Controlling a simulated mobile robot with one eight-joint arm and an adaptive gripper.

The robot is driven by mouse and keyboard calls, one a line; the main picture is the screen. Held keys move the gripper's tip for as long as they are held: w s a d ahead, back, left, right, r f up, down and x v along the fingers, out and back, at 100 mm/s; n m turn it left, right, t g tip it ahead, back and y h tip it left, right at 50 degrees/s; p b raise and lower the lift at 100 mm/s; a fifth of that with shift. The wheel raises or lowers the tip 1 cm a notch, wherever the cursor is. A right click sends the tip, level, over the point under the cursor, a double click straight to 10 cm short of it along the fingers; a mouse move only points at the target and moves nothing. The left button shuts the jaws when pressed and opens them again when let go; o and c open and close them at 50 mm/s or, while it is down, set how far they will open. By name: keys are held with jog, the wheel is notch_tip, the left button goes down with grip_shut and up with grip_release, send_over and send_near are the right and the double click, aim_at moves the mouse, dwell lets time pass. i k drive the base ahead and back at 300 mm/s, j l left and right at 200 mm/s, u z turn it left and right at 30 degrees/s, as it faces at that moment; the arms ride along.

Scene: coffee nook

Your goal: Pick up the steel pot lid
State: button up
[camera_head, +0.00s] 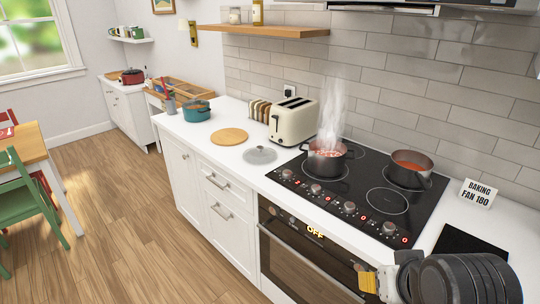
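The steel pot lid (260,155) lies flat on the white countertop, knob up, between the round wooden board and the cooktop's left edge. Nothing covers it. My arm comes in at the bottom right, over the front of the counter. Its end, my gripper (370,282), shows a yellowish part near the oven front, well to the right of the lid and apart from it. I cannot make out its fingers, or whether they are open or shut.
A steaming pot (327,160) and a second pot with red contents (408,172) stand on the black cooktop (345,203). A cream toaster (293,121) stands behind the lid. A wooden board (229,136) and teal pot (196,111) are left. The counter before the lid is clear.

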aim_at(260, 154)
jog(key=i+j+u, duration=0.1)
jog(key=i+j, duration=0.65)
jog(key=i, duration=0.2)
jog(key=i+j+u, duration=0.15)
jog(key=i+j, duration=0.25)
jog(key=i+j+u, duration=0.1)
jog(key=i+j, duration=0.2)
jog(key=i, duration=0.25)
